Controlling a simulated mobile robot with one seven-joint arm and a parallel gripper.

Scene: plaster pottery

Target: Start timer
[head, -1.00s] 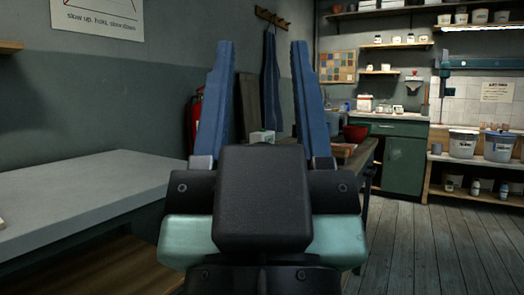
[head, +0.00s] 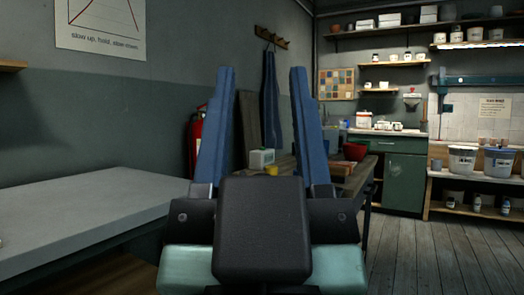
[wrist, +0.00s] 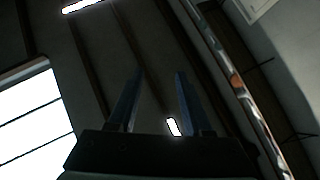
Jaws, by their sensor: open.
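My gripper (head: 262,72) is open and empty, its two blue fingers pointing up in the middle of the head view. A small pale box (head: 262,158), perhaps the timer, shows between the fingers on a wooden table (head: 376,162) some way beyond. Its face is too small to read. In the wrist view my gripper (wrist: 158,74) is open in front of the dark ceiling, with no timer in sight.
A grey-topped table (head: 80,215) stands close at the left. A yellow cup (head: 271,170) and a red bowl (head: 354,152) are on the wooden table. A fire extinguisher (head: 196,135) hangs on the wall. The plank floor (head: 425,255) at right is clear.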

